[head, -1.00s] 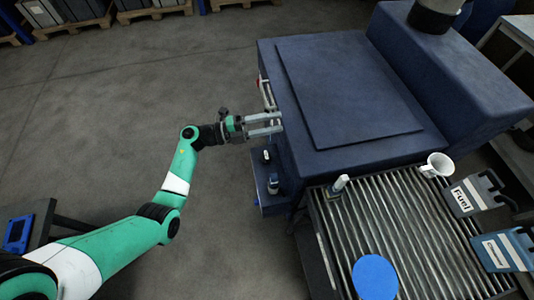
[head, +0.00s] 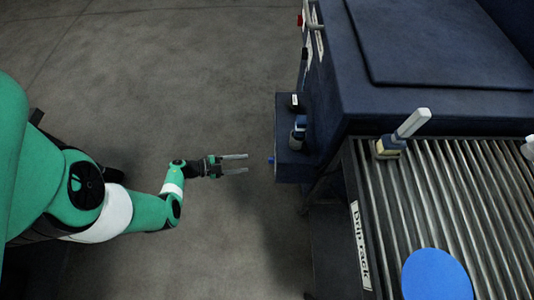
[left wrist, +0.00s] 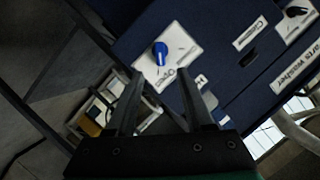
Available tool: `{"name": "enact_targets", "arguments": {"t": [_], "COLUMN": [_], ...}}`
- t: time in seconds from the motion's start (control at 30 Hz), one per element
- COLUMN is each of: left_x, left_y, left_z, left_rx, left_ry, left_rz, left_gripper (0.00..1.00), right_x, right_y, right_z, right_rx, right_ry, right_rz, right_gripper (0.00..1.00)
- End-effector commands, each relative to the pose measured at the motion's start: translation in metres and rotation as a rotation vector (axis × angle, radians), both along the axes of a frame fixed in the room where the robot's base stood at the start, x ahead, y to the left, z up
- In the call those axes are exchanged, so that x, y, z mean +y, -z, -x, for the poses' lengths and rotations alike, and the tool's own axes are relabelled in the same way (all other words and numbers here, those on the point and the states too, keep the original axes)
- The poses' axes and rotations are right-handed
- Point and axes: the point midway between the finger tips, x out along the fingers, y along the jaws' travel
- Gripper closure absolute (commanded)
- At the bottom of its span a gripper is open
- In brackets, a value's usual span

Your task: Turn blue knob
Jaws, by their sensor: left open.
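The blue knob (left wrist: 160,53) sits on a white plate (left wrist: 172,60) on the dark blue machine panel in the left wrist view. Its pointer is close to upright there. In the head view only a small blue tip (head: 270,160) shows on the left side of the machine's low box. My left gripper (head: 246,163) is open and empty, pointing at that side with a gap to it. In the left wrist view the knob appears just beyond and between the fingertips (left wrist: 159,76), not touching them. My right gripper is out of view.
The dark blue machine (head: 420,104) stands to the right, with a low box (head: 291,166) on its side. A drip rack (head: 390,230) holds a blue disc (head: 437,275) and a brush-like tool (head: 404,131). The floor left of the machine is clear.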

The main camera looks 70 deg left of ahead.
Motion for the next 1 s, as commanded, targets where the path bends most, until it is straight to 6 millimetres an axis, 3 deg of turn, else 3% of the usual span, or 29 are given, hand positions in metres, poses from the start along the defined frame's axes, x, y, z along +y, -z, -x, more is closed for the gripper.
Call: {"name": "enact_targets", "arguments": {"t": [0.5,0.87,1.0], "left_x": [-0.009,-0.009,-0.009], "left_y": [0.032,0.031,0.031], "left_z": [-0.094,-0.103,-0.102], "left_rx": [-0.001,-0.001,-0.001], "left_ry": [0.005,0.0,0.0], "left_rz": [-0.003,-0.001,-0.001], "left_gripper": [0.47,0.47,0.71], "right_x": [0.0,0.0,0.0], "right_y": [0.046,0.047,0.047], "right_z": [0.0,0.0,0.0], "right_rx": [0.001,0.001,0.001], "right_ry": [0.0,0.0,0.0], "right_rz": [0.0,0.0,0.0], "right_gripper": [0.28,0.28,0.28]}}
